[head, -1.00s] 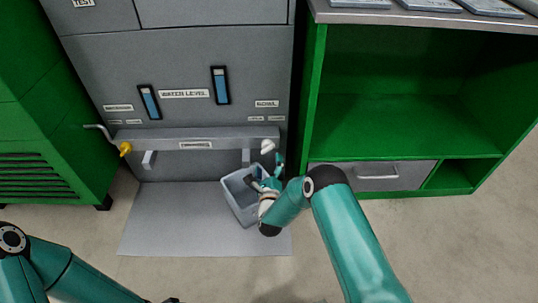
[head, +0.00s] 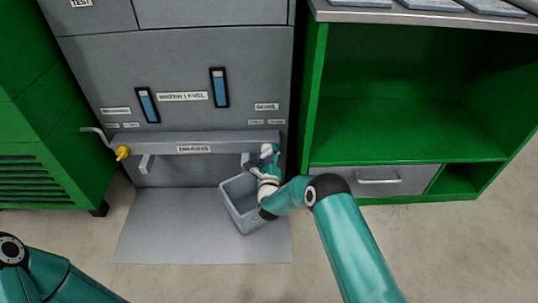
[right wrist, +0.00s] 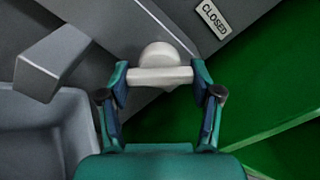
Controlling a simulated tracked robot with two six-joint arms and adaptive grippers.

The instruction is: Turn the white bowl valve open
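The white bowl valve (right wrist: 160,54) has a rounded knob with a flat bar and sits at the right end of the grey drain ledge (head: 215,137). In the right wrist view my right gripper (right wrist: 160,80) is open, with one finger at each end of the bar. Slim gaps seem to remain, and firm contact cannot be made out. In the head view my right gripper (head: 268,157) is up at the valve and mostly covers it. My left gripper is out of the head view; only part of that arm shows at the lower left.
A grey bin (head: 238,205) stands below the ledge, just left of my right forearm. A "CLOSED" label (right wrist: 214,17) is beside the valve. A yellow valve (head: 122,153) is at the ledge's left end. A green cabinet (head: 400,120) stands to the right.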

